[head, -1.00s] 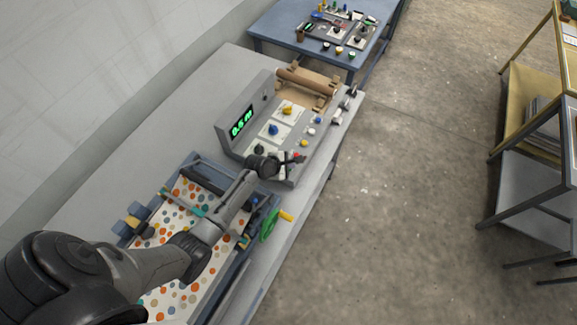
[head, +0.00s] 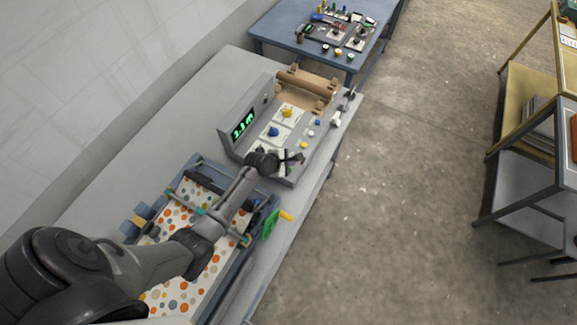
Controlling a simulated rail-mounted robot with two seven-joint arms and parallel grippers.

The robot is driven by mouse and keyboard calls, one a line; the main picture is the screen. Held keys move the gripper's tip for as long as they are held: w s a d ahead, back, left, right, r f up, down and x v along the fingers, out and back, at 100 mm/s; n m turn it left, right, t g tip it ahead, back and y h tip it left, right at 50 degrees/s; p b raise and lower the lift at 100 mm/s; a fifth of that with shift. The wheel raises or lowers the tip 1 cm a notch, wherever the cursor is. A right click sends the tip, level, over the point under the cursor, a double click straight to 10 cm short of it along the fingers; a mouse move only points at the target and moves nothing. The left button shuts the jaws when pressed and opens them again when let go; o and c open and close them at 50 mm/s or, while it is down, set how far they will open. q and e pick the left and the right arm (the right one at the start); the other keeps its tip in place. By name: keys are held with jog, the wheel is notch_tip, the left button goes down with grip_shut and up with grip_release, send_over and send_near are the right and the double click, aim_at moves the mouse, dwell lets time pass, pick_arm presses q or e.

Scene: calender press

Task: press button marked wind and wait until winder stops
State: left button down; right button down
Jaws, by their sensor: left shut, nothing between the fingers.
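The control panel (head: 290,150) stands on the grey bench, with a blue button (head: 317,121), a white button (head: 311,133) and a yellow button (head: 304,145) in a row. Their labels are too small to read. My left gripper (head: 299,158) is shut and empty at the near end of this row, just below the yellow button. It covers the spot beneath it, so I cannot tell whether it touches a button. The green display (head: 243,125) is lit and seems to read about 3.3 m. A brown roll (head: 306,83) lies in the winder at the far end. My right gripper is out of view.
Patterned dotted sheet (head: 186,270) lies in the blue press frame under my left arm. A green handwheel (head: 269,224) with a yellow handle sticks out at the bench edge. A blue table (head: 275,37) stands behind. Open floor lies to the right, before a shelf rack (head: 520,160).

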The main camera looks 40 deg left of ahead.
pick_arm(q)
jog(key=shift+r+p, duration=0.95)
jog(key=shift+r, duration=0.2)
